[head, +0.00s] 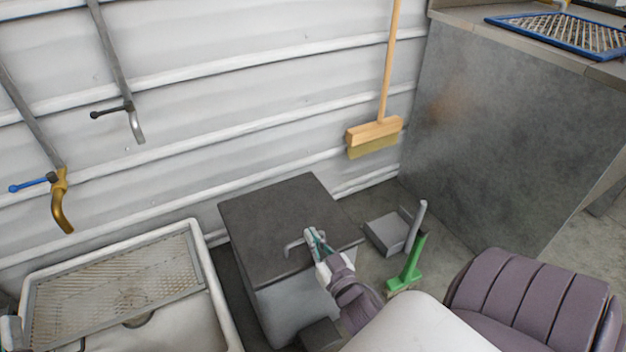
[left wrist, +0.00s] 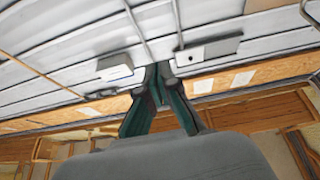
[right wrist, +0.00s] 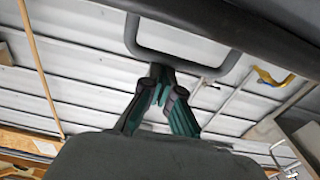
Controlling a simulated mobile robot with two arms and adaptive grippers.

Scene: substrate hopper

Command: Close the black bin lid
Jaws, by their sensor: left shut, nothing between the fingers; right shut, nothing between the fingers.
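The black bin (head: 290,305) stands against the white corrugated wall, a grey body under a dark lid (head: 270,215). The lid looks flat or nearly flat over the bin; I cannot tell whether its edge is fully seated. A thin bent handle (head: 290,247) is on its front side and also shows as a grey loop in the right wrist view (right wrist: 132,38). My right gripper (head: 312,235) is shut and empty, its tips close to the handle; contact is unclear. My left gripper (left wrist: 160,72) is shut and empty in the left wrist view, away from the bin.
A sink with a mesh rack (head: 115,285) is left of the bin, with taps (head: 62,200) above. A dustpan (head: 388,235) and green brush (head: 408,275) are on the floor at right. A broom (head: 374,135) hangs behind; a grey counter (head: 490,130) stands at right.

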